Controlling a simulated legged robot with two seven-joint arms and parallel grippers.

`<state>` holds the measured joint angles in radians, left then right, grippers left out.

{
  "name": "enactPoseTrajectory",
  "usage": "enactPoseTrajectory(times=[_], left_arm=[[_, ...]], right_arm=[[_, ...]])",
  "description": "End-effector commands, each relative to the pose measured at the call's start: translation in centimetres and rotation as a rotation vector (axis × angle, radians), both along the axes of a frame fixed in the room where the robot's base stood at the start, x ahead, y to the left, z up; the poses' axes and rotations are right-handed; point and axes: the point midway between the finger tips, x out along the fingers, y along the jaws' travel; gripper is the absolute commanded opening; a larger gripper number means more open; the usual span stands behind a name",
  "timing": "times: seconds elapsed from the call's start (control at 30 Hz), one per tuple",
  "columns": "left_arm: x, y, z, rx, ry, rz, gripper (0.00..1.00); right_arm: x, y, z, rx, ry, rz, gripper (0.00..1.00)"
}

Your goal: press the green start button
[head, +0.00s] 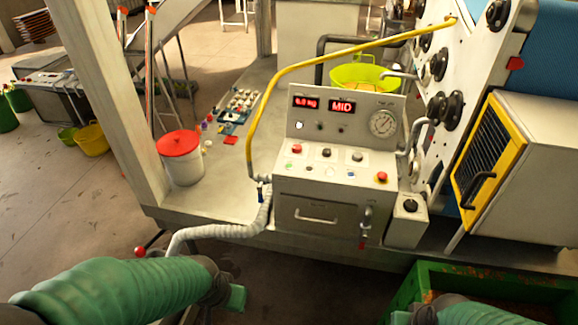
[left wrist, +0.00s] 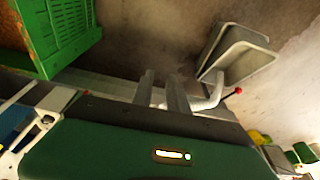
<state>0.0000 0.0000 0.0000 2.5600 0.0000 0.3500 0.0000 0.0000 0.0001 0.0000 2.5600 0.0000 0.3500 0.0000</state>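The grey control box (head: 318,212) stands on the trailer deck in the middle of the head view, with a sloped button panel.
A ribbed grey hose (head: 222,231) runs along the deck's front edge beside the box. A yellow pipe (head: 262,122) arches over it. A green crate (head: 480,285) sits at lower right. A white bucket with red lid (head: 181,160) stands at left. Space before the panel looks clear.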

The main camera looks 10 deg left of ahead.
Motion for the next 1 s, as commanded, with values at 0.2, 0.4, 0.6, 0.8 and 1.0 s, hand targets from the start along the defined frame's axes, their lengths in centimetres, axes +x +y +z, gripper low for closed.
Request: enactPoseTrajectory(times=[0.2, 0.4, 0.6, 0.8, 1.0], left_arm=[[0.0, 0.0, 0.0, 0.0, 0.0, 0.0, 0.0], [0.0, 0.0, 0.0, 0.0, 0.0, 0.0, 0.0], [0.0, 0.0, 0.0, 0.0, 0.0, 0.0, 0.0], [0.0, 0.0, 0.0, 0.0, 0.0, 0.0, 0.0], [0.0, 0.0, 0.0, 0.0, 0.0, 0.0, 0.0]], right_arm=[[0.0, 0.0, 0.0, 0.0, 0.0, 0.0, 0.36], [0.0, 0.0, 0.0, 0.0, 0.0, 0.0, 0.36], [0.0, 0.0, 0.0, 0.0, 0.0, 0.0, 0.36], [0.0, 0.0, 0.0, 0.0, 0.0, 0.0, 0.36], [0.0, 0.0, 0.0, 0.0, 0.0, 0.0, 0.36]])
